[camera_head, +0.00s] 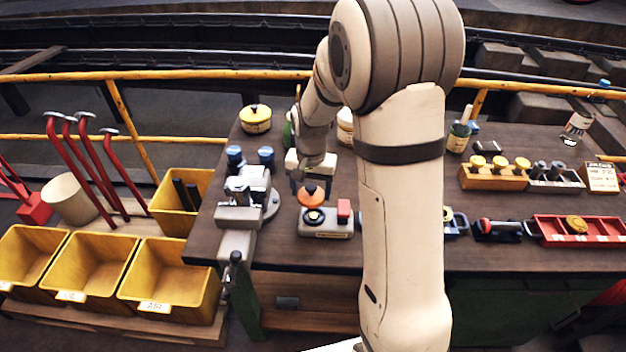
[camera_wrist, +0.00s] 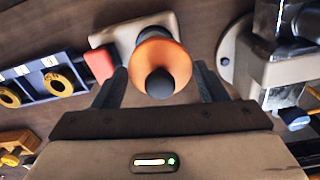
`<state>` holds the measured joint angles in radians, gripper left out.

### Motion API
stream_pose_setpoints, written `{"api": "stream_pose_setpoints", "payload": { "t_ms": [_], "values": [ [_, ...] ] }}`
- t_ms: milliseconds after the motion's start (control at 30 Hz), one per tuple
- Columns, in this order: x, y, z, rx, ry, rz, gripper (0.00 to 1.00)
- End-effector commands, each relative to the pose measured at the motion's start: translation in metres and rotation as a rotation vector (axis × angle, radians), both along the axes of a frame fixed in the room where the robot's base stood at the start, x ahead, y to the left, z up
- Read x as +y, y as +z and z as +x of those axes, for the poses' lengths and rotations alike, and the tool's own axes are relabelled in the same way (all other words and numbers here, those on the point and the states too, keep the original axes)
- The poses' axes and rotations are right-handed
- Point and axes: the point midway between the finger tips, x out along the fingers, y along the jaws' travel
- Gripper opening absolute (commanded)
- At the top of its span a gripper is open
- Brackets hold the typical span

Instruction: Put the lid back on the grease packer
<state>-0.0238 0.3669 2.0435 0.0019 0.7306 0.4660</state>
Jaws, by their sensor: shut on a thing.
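The lid (camera_head: 312,196) is an orange cone with a dark knob. My gripper (camera_head: 309,182) is shut on the lid by its knob end, above the packer's round part. I cannot tell whether lid and packer touch.
A grey vice (camera_head: 240,215) stands close left of the packer. A yellow-lidded tin (camera_head: 256,119) is behind it. Blue-handled parts, a wooden rack (camera_head: 492,178) and a red tray (camera_head: 548,231) lie to the right. Yellow bins (camera_head: 175,281) stand off the bench at left.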

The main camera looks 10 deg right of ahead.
Motion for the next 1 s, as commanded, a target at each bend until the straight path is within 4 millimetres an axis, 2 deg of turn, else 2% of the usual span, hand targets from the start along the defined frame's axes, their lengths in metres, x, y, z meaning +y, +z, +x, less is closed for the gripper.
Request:
{"api": "stream_pose_setpoints", "payload": {
  "t_ms": [200, 600, 1000],
  "values": [
    [-0.008, -0.017, 0.000, 0.001, -0.017, 0.000, 0.44],
    [-0.012, -0.056, 0.000, 0.000, -0.026, 0.000, 0.44],
    [-0.013, -0.062, 0.000, 0.000, -0.026, 0.000, 0.44]
  ]
}}
